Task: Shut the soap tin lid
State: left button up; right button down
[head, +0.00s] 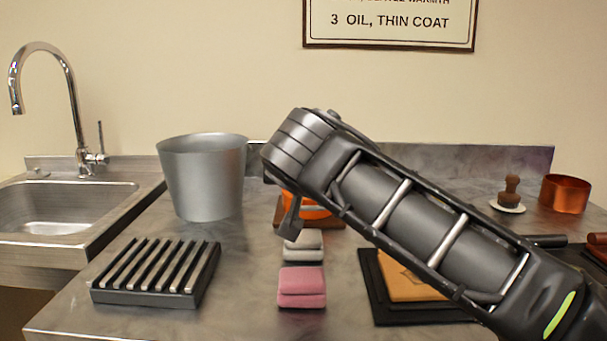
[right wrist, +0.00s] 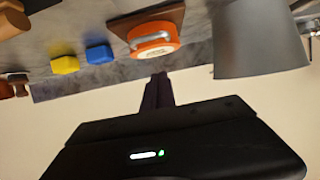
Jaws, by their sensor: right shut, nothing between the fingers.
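The soap tin appears to be the round orange thing (right wrist: 152,29) on a brown board (right wrist: 172,17) in the right wrist view. A grey curved piece lies across it, and a pale face shows on its side. I cannot tell how far its lid is open. In the head view only part of the orange tin (head: 318,211) shows behind my right arm. My right gripper (right wrist: 159,77) is shut and empty, its fingertips pointing towards the tin and apparently apart from it. In the head view its dark tip (head: 290,228) hangs in front of the tin. My left gripper is out of view.
A grey bucket (head: 203,178) stands left of the tin. A slatted rack (head: 157,273), a pink sponge (head: 302,287) and a grey one (head: 304,245) lie nearer. A copper pot (head: 565,194) and brush (head: 510,192) stand far right.

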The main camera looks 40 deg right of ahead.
jog(key=s+a+f, duration=0.1)
jog(key=s+a, duration=0.3)
jog(key=s, duration=0.3)
jog(key=shift+a+f, duration=0.15)
jog(key=shift+a, duration=0.2)
